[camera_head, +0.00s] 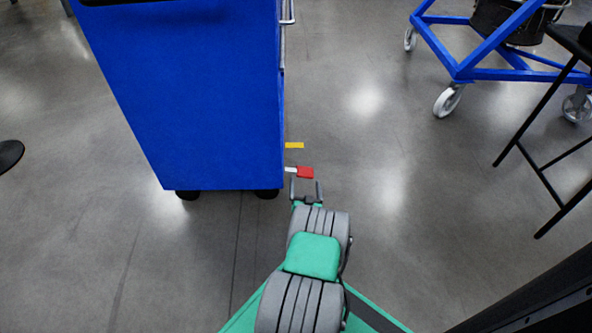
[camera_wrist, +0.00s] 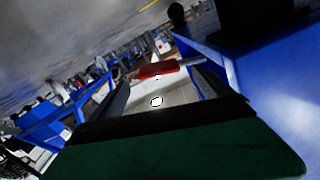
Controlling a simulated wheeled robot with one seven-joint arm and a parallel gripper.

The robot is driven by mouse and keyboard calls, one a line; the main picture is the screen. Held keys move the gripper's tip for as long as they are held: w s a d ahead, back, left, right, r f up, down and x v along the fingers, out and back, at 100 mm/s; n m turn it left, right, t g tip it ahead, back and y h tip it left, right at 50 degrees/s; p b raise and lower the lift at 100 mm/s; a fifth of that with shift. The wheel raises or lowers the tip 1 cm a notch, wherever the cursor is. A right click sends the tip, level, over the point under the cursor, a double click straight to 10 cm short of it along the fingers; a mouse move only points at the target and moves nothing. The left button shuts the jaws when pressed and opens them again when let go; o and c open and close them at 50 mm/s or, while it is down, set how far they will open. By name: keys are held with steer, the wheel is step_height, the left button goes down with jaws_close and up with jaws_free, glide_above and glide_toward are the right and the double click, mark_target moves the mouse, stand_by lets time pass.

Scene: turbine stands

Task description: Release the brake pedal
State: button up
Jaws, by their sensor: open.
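A red pedal (camera_head: 305,172) with a pale stem sticks out from the lower right side of the blue cart, low above the floor. A yellow pedal (camera_head: 294,145) sticks out from the same side, farther from me. My gripper (camera_head: 305,187) is open and empty, its two fingers pointing at the red pedal from the near side. In the wrist view the red pedal (camera_wrist: 157,69) shows just past the fingertips, between them. I cannot tell whether a finger touches it. The frames do not show clearly whether the pedal is pressed or raised.
The blue cart (camera_head: 200,100) stands just left of my gripper, on dark wheels. A blue wheeled frame (camera_head: 478,72) stands at the upper right, near a black folding stand (camera_head: 535,150). The grey floor right of the pedals is clear.

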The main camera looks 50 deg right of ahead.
mark_target(305, 171)
steer(key=b+x, duration=0.3)
steer(key=x, duration=0.4)
steer(key=shift+s+d+b, duration=0.1)
steer(key=shift+s+b, duration=0.05)
steer(key=shift+b, duration=0.2)
steer(key=shift+d+r, duration=0.15)
steer(key=shift+c, duration=0.4)
jaws_close()
